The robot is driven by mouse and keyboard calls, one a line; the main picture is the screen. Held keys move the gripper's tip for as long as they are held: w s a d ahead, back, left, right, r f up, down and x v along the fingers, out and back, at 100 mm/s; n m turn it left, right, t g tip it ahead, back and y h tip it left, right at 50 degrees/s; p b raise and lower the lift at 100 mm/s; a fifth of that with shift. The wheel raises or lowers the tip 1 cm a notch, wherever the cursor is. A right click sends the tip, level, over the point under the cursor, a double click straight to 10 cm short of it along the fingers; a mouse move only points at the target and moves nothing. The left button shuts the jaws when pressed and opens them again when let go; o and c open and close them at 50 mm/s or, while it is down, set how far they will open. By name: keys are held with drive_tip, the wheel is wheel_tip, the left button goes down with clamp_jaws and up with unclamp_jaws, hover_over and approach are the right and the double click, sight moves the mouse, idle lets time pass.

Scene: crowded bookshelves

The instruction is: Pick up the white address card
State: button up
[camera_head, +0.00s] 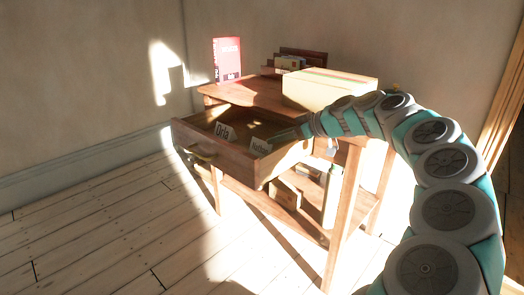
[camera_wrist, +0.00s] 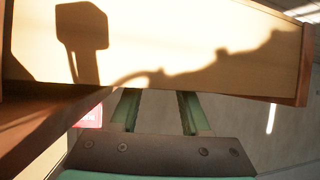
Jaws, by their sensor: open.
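I cannot tell which is the address card. My gripper (camera_head: 300,132) is at the drawer's right side, close to the second card; contact cannot be told. In the wrist view its two green fingers (camera_wrist: 160,110) are apart with nothing seen between them. A light wood panel (camera_wrist: 200,45) fills the space past the fingertips, and no card shows there.
The desk (camera_head: 240,93) carries a red book (camera_head: 228,60), a cardboard box (camera_head: 328,88) and a wooden rack (camera_head: 301,57) of papers. Small boxes (camera_head: 285,193) stand on the lower shelf. The floor (camera_head: 110,225) at left is clear.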

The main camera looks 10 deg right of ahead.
sight(262, 147)
drive_tip(key=x, duration=0.4)
drive_tip(key=shift+s+a+r, duration=0.1)
drive_tip(key=shift+s+a, duration=0.05)
drive_tip(key=shift+s, duration=0.05)
clamp_jaws()
idle(0.3)
